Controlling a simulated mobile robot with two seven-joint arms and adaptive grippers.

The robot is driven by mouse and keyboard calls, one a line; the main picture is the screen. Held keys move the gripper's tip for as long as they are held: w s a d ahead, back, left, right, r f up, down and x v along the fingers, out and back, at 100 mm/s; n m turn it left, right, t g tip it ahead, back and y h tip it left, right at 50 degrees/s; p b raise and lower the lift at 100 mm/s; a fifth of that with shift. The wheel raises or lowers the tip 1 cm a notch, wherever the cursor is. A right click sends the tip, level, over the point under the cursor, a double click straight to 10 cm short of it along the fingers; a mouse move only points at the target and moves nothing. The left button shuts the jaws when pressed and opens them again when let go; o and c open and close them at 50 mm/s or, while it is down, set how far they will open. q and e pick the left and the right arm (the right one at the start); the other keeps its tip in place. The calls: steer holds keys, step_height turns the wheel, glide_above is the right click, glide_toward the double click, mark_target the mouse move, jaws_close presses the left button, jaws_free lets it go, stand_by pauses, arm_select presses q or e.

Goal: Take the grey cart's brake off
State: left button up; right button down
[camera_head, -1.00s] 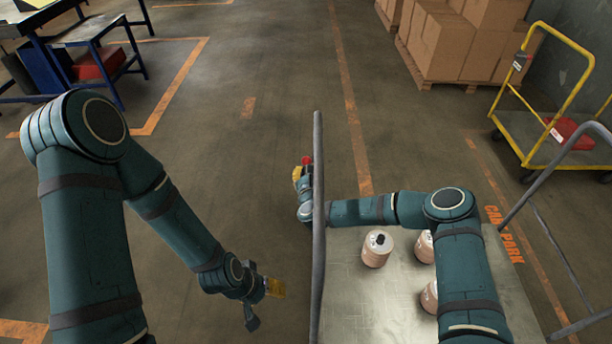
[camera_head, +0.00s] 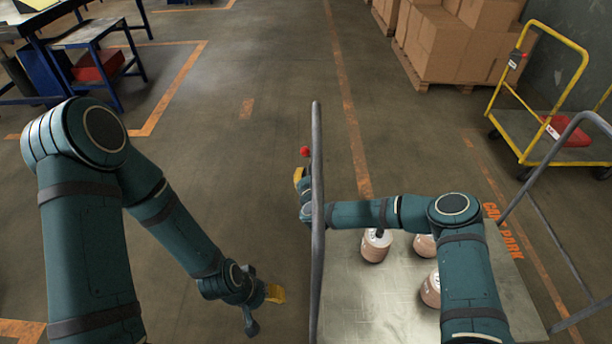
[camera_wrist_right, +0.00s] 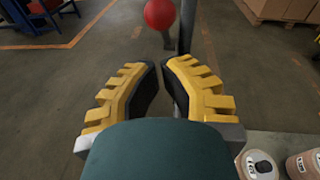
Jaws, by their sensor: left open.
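The grey cart has a tall grey handle rail (camera_head: 317,200) and a flat metal deck (camera_head: 370,305). A red ball knob (camera_head: 305,151) shows just left of the rail near its top. The knob also shows at the top of the right wrist view (camera_wrist_right: 159,13). My right gripper (camera_head: 299,176) is just below the knob, partly hidden by the rail. In the right wrist view its yellow fingers (camera_wrist_right: 160,68) stand slightly apart with nothing between them, and the knob lies beyond the tips. My left gripper (camera_head: 262,308) is open and empty, low left of the rail.
Several pinkish drums stand on the deck, one (camera_head: 376,246) near my right forearm. A yellow cart (camera_head: 540,150) with a red item stands at right. Stacked cartons (camera_head: 450,42) are at the back. A blue bench (camera_head: 95,60) is far left. The floor in the middle is clear.

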arm_select(q)
steer(key=shift+s+r+p, duration=0.3)
steer(key=shift+r+p, duration=0.6)
steer(key=shift+p, duration=0.3)
arm_select(e)
steer(key=v, duration=1)
steer(key=shift+s+r, duration=0.1)
